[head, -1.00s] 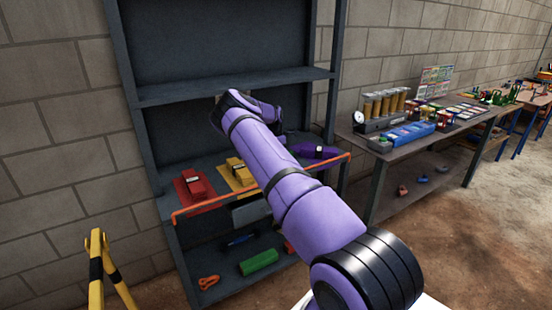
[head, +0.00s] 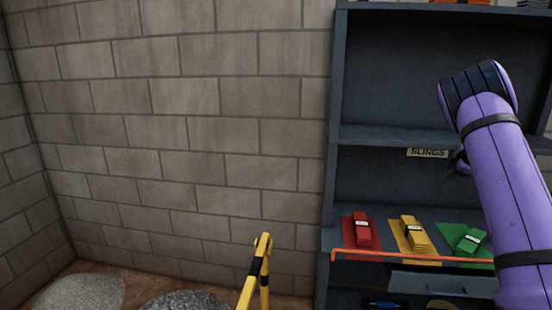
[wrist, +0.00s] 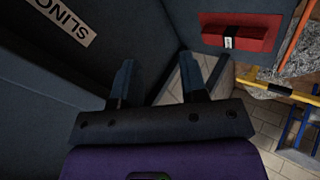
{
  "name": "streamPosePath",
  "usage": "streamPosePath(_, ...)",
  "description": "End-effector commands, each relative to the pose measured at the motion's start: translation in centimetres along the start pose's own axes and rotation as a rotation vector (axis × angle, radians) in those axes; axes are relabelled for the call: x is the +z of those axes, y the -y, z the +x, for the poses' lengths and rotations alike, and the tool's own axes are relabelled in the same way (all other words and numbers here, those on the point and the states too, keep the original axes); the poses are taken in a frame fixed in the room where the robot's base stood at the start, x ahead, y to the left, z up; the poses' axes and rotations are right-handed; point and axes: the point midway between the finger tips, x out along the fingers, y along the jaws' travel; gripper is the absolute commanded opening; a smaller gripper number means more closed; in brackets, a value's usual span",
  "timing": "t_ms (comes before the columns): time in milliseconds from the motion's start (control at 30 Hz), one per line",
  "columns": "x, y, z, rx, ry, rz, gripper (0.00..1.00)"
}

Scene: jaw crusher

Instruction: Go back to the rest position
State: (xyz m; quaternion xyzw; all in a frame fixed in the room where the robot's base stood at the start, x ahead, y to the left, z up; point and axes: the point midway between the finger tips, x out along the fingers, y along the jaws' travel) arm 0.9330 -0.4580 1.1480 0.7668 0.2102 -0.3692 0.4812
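My gripper (wrist: 155,68) shows in the wrist view with its two dark fingers apart and nothing between them, so it is open. My purple arm (head: 505,180) is raised along the right side of the head view, in front of the shelf rack (head: 333,180). Most of the gripper is hidden behind the arm there. In the wrist view the fingers are near the dark rack panels, close to the SLINGS label (wrist: 62,20). I cannot tell the exact gap.
On the rack's shelf lie a red sling (head: 362,229), a yellow sling (head: 415,233) and a green sling (head: 470,240), behind an orange front rail (head: 400,257). A yellow-black barrier (head: 257,272) stands left of the rack. Gravel heaps (head: 80,293) lie at lower left.

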Motion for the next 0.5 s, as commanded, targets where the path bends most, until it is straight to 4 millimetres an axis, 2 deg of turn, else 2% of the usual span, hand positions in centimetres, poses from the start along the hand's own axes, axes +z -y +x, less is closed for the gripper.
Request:
streamPosePath(33,-1.1,-1.2,-1.9,0.065,-0.013,0.033,0.4)
streamPosePath(100,-2.4,-2.5,-4.1,0.151,-0.023,0.082,0.4)
streamPosePath(233,-4.6,-4.1,-8.4,0.288,-0.036,0.183,0.4)
streamPosePath(367,-6.5,-4.9,-12.9,0.399,-0.039,0.295,0.4)
streamPosePath(500,-8.2,-4.6,-17.6,0.485,-0.035,0.421,0.4)
